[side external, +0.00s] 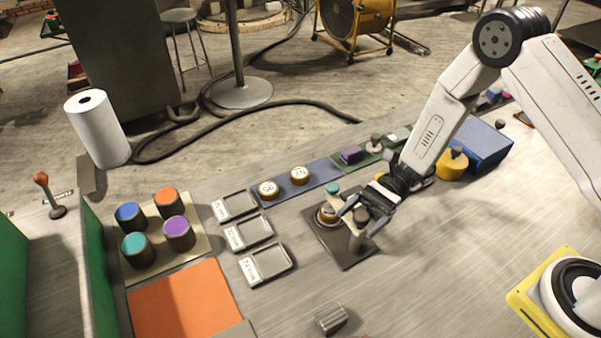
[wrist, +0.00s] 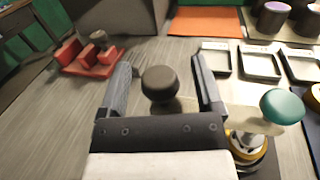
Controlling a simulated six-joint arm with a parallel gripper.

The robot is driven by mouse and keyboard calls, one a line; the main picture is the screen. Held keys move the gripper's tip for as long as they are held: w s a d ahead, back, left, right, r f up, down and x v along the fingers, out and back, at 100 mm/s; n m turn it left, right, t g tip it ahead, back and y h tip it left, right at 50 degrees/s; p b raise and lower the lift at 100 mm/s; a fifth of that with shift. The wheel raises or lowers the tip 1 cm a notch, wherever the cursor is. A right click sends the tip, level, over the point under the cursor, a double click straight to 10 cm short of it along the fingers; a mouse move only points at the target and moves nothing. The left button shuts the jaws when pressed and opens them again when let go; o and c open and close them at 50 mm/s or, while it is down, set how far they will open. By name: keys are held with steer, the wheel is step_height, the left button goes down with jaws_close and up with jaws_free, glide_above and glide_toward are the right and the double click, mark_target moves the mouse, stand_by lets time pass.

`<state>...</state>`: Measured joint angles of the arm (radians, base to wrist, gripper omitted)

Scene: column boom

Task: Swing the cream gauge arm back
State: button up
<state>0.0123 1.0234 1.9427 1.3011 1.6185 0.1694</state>
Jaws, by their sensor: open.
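The gauge stands on a dark base plate (side external: 343,260) in the middle of the bench. Its cream arm (wrist: 247,112) runs from near a dark round knob (wrist: 160,83) to a teal knob (wrist: 283,106) on the right in the wrist view. The teal knob (side external: 332,189) also shows in the side view, above a brass-rimmed disc (side external: 326,215). My gripper (side external: 364,209) is open over the gauge. In the wrist view its fingers (wrist: 162,85) stand on either side of the dark knob, with gaps at both sides. Part of the cream arm is hidden by my gripper.
Three grey trays (side external: 248,233) lie left of the gauge. A blue strip (side external: 285,184) with two brass discs lies behind. An orange mat (side external: 180,307) and several coloured-top cylinders stand at left. A red block (wrist: 88,60) appears in the wrist view.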

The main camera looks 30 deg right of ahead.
steer(key=shift+x, duration=0.8)
jaws_close()
